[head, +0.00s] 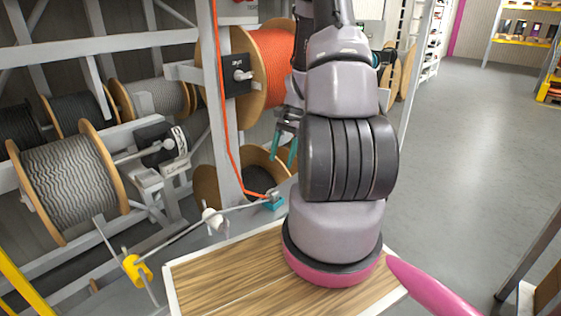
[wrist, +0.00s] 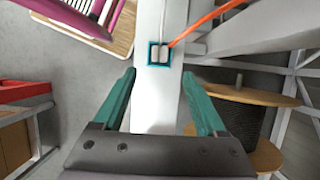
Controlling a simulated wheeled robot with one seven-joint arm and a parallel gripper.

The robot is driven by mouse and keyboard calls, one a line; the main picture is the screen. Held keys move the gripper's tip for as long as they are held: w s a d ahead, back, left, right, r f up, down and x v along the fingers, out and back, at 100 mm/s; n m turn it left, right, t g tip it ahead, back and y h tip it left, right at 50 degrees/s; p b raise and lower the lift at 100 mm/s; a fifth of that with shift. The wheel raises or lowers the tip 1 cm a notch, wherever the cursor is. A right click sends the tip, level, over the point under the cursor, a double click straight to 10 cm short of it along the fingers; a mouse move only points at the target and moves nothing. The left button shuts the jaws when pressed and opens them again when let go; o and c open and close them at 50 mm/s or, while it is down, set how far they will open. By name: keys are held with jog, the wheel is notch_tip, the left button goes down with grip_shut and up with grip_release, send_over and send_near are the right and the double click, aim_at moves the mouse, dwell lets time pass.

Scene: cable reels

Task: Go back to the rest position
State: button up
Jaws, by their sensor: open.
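My gripper (wrist: 165,105) is open and empty in the wrist view, its two teal fingers apart above a white rail. In the head view my gripper (head: 284,145) is partly hidden behind my arm, in front of the reel rack. An orange cable (head: 228,135) runs down from the orange reel (head: 265,65) to a small teal-framed holder (head: 274,201) on the rail. In the wrist view the holder (wrist: 159,54) lies beyond the fingertips, apart from them, with the orange cable (wrist: 205,22) reaching it from the upper right.
A grey cable reel (head: 68,180) and other reels fill the rack at left. A yellow part (head: 137,268) and a white roller (head: 212,217) sit along a thin rod. A wooden top (head: 220,275) is under my arm. Open grey floor (head: 460,150) lies at right.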

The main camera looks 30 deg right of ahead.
dwell(0.3)
jog(key=a+r+n+t+h, duration=0.15)
jog(key=a+r, duration=0.25)
jog(key=r, duration=0.6)
jog(key=a+r+n+t+h, duration=0.1)
jog(key=a+r+n+t, duration=0.2)
jog(key=r, duration=0.8)
jog(key=s+a+r+n+t, duration=0.2)
jog(key=s+a+r, duration=0.2)
jog(key=s+r, duration=0.3)
jog(key=s+a+r+n+t, duration=0.2)
jog(key=s+a+r+n, duration=0.1)
jog(key=s+r, duration=0.4)
jog(key=shift+a+r, duration=0.25)
jog(key=shift+a, duration=0.55)
jog(key=shift+w, duration=0.1)
jog(key=shift+c, duration=0.3)
